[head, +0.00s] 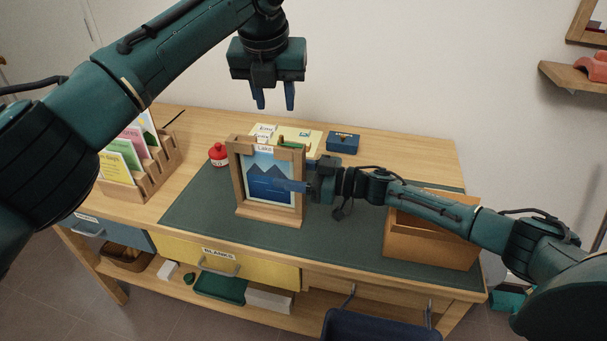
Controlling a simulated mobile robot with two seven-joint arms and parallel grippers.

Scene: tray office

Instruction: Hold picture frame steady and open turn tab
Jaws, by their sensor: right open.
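The wooden picture frame (238,190) stands upright on the dark green mat, with a blue mountain picture and a label reading "Lake". A small green piece (291,145) shows at its top right; I cannot tell whether it is the turn tab. My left gripper (274,105) is open and empty, pointing down above and behind the frame, apart from it. My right gripper (292,186) is open, its fingers pointing left at the frame's right side and covering part of the picture. I cannot tell whether they touch it.
A card rack (152,178) stands at the left, and a red object (218,154) sits left of the frame. A blue box (343,142) lies behind. A wooden box (428,249) stands at the right, under my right arm. The front left of the mat (195,205) is clear.

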